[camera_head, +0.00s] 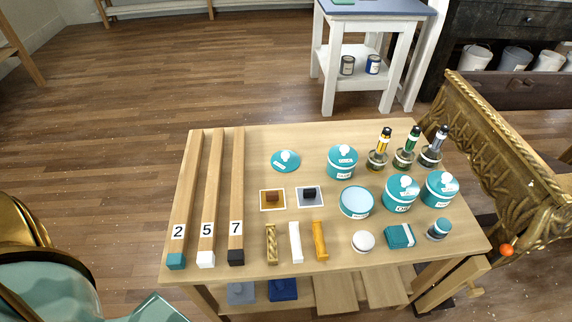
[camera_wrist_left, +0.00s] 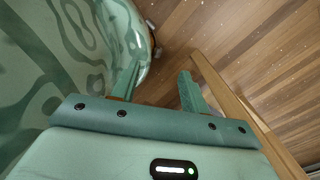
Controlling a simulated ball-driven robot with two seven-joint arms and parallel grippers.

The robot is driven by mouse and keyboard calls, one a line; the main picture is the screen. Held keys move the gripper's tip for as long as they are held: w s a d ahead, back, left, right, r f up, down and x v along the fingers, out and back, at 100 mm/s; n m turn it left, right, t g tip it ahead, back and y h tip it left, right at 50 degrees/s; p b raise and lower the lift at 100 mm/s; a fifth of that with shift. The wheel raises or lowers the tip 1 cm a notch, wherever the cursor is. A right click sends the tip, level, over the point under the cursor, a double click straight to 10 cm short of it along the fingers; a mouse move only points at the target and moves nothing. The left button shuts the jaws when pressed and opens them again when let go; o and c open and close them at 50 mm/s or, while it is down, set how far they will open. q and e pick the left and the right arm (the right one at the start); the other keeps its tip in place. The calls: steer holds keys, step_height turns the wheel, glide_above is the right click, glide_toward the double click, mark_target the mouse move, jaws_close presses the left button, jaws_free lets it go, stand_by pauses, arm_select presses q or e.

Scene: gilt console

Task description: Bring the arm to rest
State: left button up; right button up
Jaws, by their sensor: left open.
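In the left wrist view my left gripper (camera_wrist_left: 160,82) is open, its two green fingers apart with nothing between them. It hangs over the wood floor, between my rounded green body on the left and a wooden table edge on the right. In the head view the left gripper's fingers do not show; only green and gold parts of mine appear at the lower left. My right gripper is in neither view.
A wooden table (camera_head: 258,141) bears three numbered sticks (camera_head: 210,200), teal tins (camera_head: 401,193), a loose lid (camera_head: 286,160), small bottles (camera_head: 404,158) and blocks. A gilt carved console (camera_head: 505,150) stands at right. A white stand (camera_head: 329,70) is behind. Floor at left is clear.

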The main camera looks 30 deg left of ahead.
arm_select(q)
steer(key=s+f+n+g+b, duration=0.1)
steer(key=s+f+g+b, duration=0.1)
steer(key=s+f+b, duration=0.65)
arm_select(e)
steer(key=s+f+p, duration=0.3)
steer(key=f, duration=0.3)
arm_select(q)
step_height(320, 180, up, 12)
steer(key=w+t+p, duration=0.1)
steer(key=p, duration=1.3)
steer(key=shift+w+r+t, duration=0.2)
steer(key=shift+w+t, duration=0.05)
steer(key=shift+t, duration=0.05)
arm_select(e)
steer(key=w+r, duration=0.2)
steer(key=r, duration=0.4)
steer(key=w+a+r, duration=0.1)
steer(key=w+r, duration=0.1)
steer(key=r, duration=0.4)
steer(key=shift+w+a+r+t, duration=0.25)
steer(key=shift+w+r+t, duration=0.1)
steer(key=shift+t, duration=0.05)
arm_select(q)
steer(key=shift+a, duration=0.1)
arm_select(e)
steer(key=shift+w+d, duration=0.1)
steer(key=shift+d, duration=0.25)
